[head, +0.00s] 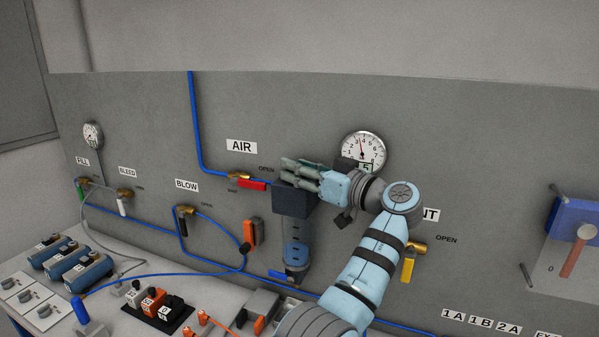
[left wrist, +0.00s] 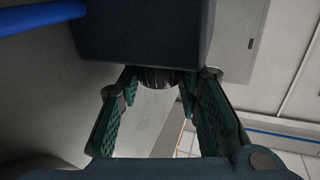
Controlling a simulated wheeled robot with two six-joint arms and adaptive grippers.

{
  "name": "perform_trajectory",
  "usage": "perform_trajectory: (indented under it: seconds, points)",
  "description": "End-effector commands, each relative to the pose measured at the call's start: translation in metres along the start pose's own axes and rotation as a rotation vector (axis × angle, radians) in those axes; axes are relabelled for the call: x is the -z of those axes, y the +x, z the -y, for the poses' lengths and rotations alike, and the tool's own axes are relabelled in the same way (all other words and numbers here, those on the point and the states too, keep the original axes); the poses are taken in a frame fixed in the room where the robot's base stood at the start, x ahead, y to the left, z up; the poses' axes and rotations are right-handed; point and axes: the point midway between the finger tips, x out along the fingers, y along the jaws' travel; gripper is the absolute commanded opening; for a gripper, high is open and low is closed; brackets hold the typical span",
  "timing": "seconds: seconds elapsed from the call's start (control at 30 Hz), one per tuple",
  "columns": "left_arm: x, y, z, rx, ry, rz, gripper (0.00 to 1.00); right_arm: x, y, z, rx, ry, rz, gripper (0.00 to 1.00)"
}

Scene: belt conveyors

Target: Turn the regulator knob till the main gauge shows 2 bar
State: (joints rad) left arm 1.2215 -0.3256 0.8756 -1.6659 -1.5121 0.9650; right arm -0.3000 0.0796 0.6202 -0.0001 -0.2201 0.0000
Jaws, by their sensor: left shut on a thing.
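The main gauge (head: 372,147) is a round white dial on the grey panel, right of the AIR label. Its red needle points up and slightly left, seemingly between 3 and 4. The regulator (head: 291,201) is a dark block with a blue-banded bowl (head: 297,256) below. My left gripper (head: 291,168) is at the top of the block, its green fingers shut on the regulator knob. The fingers hide the knob in the head view. In the left wrist view the dark ribbed knob (left wrist: 158,79) shows between the fingertips, against the block. My right gripper is not in view.
A red-handled valve (head: 252,185) sits just left of the regulator, and a yellow-handled valve (head: 408,268) to its right. Blue hoses (head: 196,125) run over the panel. A small gauge (head: 92,134) is far left. Blue cylinders (head: 88,272) and switches lie on the bench below.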

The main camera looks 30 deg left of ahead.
Motion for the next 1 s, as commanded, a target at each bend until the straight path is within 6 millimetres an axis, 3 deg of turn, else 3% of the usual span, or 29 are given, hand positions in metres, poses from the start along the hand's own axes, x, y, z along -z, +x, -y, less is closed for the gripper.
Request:
perform_trajectory:
  seconds: [0.6, 0.63, 0.73, 1.0]
  points:
    - [-0.0012, 0.0007, -0.001, 0.047, 0.003, 0.006, 0.04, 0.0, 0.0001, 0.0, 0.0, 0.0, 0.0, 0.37]
    - [-0.0012, 0.0007, -0.001, 0.047, 0.003, 0.006, 0.35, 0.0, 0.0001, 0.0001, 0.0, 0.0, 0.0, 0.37]
    - [-0.0011, 0.0007, -0.001, 0.047, 0.003, 0.006, 0.51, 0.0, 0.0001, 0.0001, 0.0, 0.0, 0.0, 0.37]
    - [-0.0007, 0.0004, -0.0012, 0.046, 0.003, 0.005, 0.54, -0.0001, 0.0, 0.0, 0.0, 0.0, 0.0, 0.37]
